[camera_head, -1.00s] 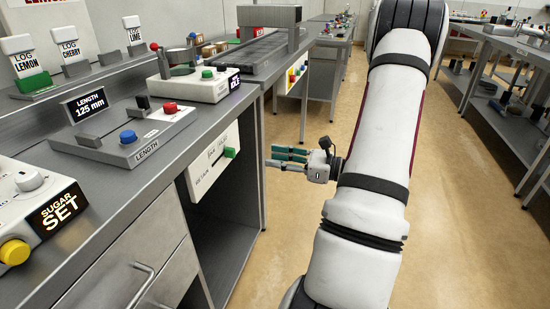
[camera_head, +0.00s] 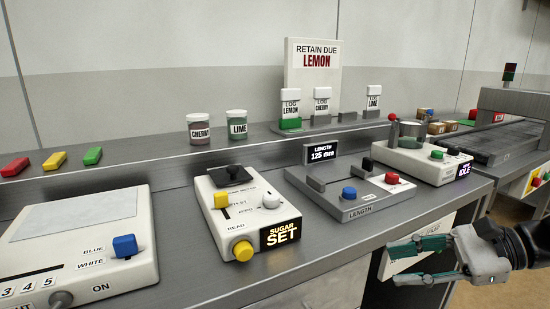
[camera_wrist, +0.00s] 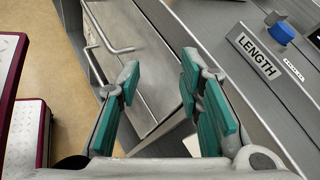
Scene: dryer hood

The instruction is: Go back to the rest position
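My gripper (camera_head: 396,264) is at the lower right of the head view, in front of the bench's front edge and below its top. Its green-padded fingers point left and are apart. In the wrist view the gripper (camera_wrist: 159,76) is open, with nothing between the pads. Behind the fingers in that view are a drawer handle (camera_wrist: 112,48) and the bench front. The length gauge (camera_head: 350,205) stands on the bench above and behind the gripper, apart from it. Most of my arm is out of the head view.
The bench (camera_head: 300,277) holds a sugar meter (camera_head: 243,210), a white device (camera_head: 75,245) and a button box (camera_head: 425,160). Cherry (camera_head: 199,128) and lime (camera_head: 237,126) jars stand on the rear shelf. The wrist view shows open floor (camera_wrist: 50,65) at the left.

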